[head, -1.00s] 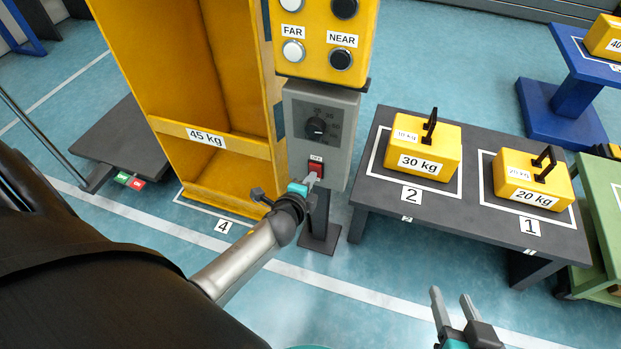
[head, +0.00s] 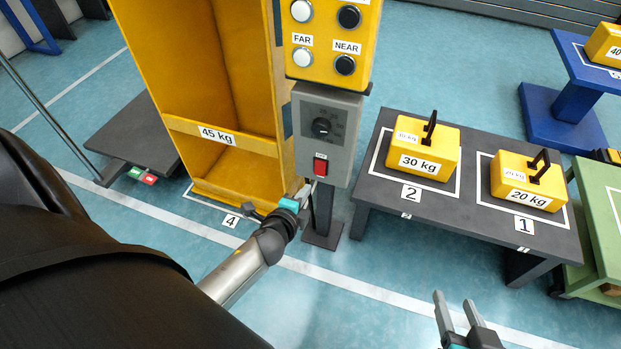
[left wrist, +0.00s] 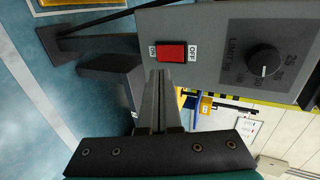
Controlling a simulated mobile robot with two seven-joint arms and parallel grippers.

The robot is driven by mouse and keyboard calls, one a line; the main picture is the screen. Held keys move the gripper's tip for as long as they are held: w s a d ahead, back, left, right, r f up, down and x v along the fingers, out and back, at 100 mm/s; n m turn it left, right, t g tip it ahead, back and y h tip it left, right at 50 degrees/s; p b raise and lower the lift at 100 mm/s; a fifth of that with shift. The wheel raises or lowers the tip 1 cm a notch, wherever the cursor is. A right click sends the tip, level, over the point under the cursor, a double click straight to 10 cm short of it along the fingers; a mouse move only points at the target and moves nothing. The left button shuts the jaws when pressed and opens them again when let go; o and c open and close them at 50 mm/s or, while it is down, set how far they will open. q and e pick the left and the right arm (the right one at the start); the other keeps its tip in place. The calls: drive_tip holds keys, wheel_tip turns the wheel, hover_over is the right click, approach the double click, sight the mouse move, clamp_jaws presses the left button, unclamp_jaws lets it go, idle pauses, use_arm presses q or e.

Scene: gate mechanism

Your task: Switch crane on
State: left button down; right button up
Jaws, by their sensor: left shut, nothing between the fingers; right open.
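A red rocker switch (head: 320,167) sits low on the front of a grey control box (head: 341,161) with a black dial (head: 322,127) above it. My right gripper (head: 455,305) is open and empty at the bottom right.
A yellow button panel (head: 325,55) with FAR and NEAR buttons stands above the box. A yellow 45 kg frame (head: 190,90) stands left. A dark table (head: 400,215) at right bears a 30 kg weight (head: 425,148) and a 20 kg weight (head: 528,182).

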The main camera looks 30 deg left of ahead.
use_arm(q)
drive_tip(key=shift+p+v, duration=0.7)
drive_tip(key=shift+v, duration=2.05)
use_arm(e)
drive_tip(key=shift+r, duration=0.95)
